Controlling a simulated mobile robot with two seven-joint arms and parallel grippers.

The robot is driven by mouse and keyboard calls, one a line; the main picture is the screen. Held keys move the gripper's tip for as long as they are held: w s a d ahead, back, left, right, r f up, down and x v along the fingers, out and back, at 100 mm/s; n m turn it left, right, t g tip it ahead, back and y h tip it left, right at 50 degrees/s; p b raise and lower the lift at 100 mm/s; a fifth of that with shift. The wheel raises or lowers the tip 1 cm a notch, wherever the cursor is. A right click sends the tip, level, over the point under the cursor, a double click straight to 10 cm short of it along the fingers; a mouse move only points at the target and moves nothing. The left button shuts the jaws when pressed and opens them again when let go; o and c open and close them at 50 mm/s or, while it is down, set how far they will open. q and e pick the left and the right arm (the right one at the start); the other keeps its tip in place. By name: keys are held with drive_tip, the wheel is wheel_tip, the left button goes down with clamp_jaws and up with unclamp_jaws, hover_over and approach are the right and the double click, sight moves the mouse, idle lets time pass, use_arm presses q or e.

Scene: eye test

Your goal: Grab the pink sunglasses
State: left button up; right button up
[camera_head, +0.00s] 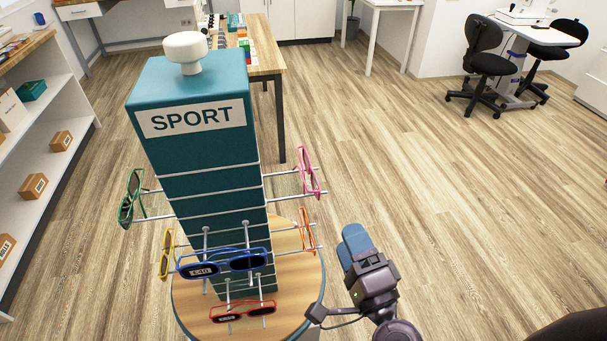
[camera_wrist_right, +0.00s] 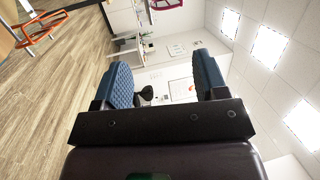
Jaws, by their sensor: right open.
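The pink sunglasses (camera_head: 308,172) hang on metal prongs on the right side of the teal SPORT stand (camera_head: 192,160), above the orange pair. A magenta-pink frame part, likely the same pair, shows at the top edge of the right wrist view (camera_wrist_right: 167,4). My right gripper (camera_head: 355,240) is to the right of the stand, lower in the picture than the pink pair and apart from it. In the right wrist view its two blue fingers (camera_wrist_right: 163,80) are spread with nothing between them. My left gripper is not in view.
Orange sunglasses (camera_head: 306,231) hang below the pink pair, close to my right gripper; green (camera_head: 131,198), yellow (camera_head: 167,254), blue (camera_head: 222,263) and red (camera_head: 243,311) pairs hang elsewhere. The stand is on a round wooden table (camera_head: 190,305). Open floor (camera_head: 440,190) lies to the right.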

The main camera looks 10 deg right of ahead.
sight(313, 191)
drive_tip(key=a+r+m+g+h+b, duration=0.1)
drive_tip(key=a+r+m, duration=0.15)
drive_tip(key=m, duration=0.75)
drive_tip(key=a+r+m+g+h, duration=0.1)
drive_tip(key=a+r+m, duration=0.15)
drive_tip(key=m, duration=0.75)
drive_tip(key=shift+w+d+r, duration=0.15)
drive_tip(key=shift+w, duration=1)
drive_tip(key=shift+w+d+r, duration=0.1)
drive_tip(key=shift+w+r, duration=0.05)
drive_tip(key=shift+w, duration=0.95)
drive_tip(key=shift+w+a, duration=0.1)
drive_tip(key=shift+w, duration=2.45)
drive_tip(key=c, duration=1)
